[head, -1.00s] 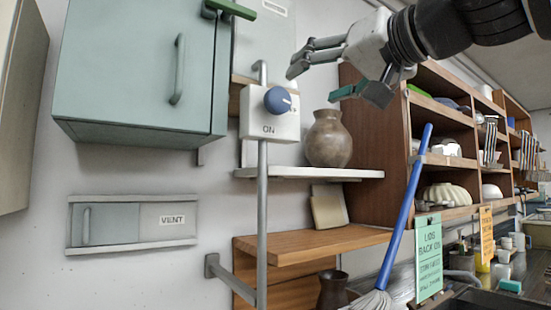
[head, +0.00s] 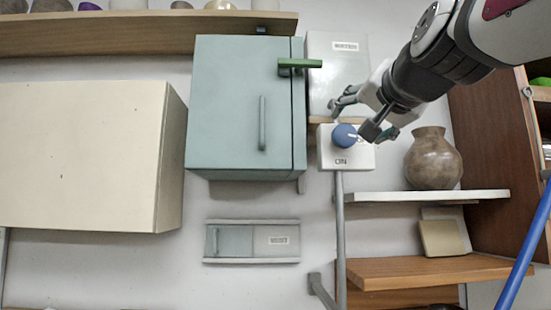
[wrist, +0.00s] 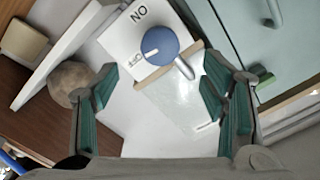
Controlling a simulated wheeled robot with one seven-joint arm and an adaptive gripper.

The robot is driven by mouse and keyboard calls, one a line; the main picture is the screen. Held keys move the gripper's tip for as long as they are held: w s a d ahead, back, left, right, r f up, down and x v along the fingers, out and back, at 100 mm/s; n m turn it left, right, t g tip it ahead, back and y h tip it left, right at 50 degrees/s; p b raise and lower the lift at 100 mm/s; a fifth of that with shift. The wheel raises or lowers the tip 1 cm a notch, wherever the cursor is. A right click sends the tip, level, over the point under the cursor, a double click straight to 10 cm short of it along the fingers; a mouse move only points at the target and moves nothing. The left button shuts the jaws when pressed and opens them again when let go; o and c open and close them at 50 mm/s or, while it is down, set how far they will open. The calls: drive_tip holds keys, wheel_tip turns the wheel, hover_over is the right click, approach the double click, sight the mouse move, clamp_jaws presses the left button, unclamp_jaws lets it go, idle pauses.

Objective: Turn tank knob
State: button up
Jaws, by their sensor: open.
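The blue round knob (head: 345,135) sits on the front of a white box (head: 330,160) on the wall. "ON" is printed below it, and its white mark points right in the head view. In the wrist view the knob (wrist: 160,42) is at the upper middle, and its mark points toward "OFF". My gripper (head: 353,118) is open, with its fingers close in front of the knob and box. In the wrist view the green-padded fingers (wrist: 160,90) are spread wide, with nothing between the pads. Contact with the knob cannot be told from the head view.
A teal cabinet (head: 240,110) with a green lever (head: 299,64) is left of the box. A pale labelled panel (head: 335,70) is above it. A brown vase (head: 433,160) stands on a white shelf (head: 430,197) at right. A vertical pipe (head: 340,240) runs below the box.

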sight(346, 135)
drive_tip(key=w+p, duration=0.2)
drive_tip(key=w, duration=0.8)
drive_tip(key=shift+w, duration=0.4)
drive_tip(key=c, duration=1.2)
